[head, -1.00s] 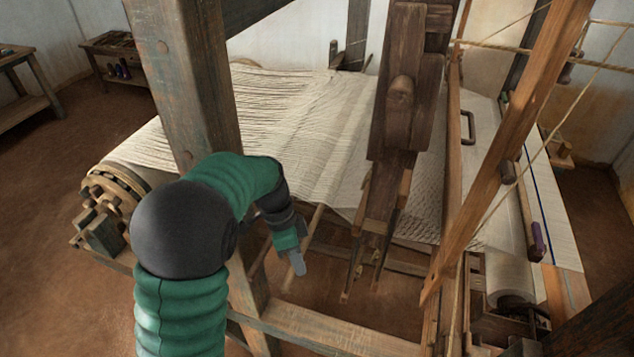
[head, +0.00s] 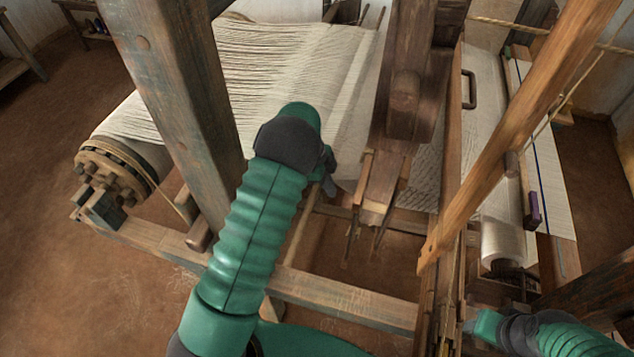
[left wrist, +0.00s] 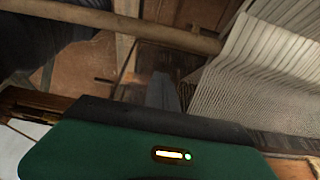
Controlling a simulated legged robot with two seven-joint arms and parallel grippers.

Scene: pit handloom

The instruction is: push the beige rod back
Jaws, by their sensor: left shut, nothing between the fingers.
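A beige rod (left wrist: 110,20) runs across the top of the left wrist view, beyond my fingertips. A pale rod, apparently the same one, shows in the head view (head: 304,225), sloping down beside my left forearm. My left gripper (left wrist: 163,92) is shut and empty, its fingers pointing toward the rod with a visible gap in the picture. In the head view my left gripper (head: 329,186) is small and partly hidden behind my wrist, at the edge of the cloth. My right gripper (head: 472,326) is at the bottom right, too small to tell its jaws.
Pale warp cloth (head: 290,65) stretches behind my left arm; its striped edge is close right of the fingers in the wrist view. A thick wooden post (head: 180,90) stands left of the arm. A dark hanging wooden frame (head: 405,95) is to the right. A low beam (head: 345,300) crosses below.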

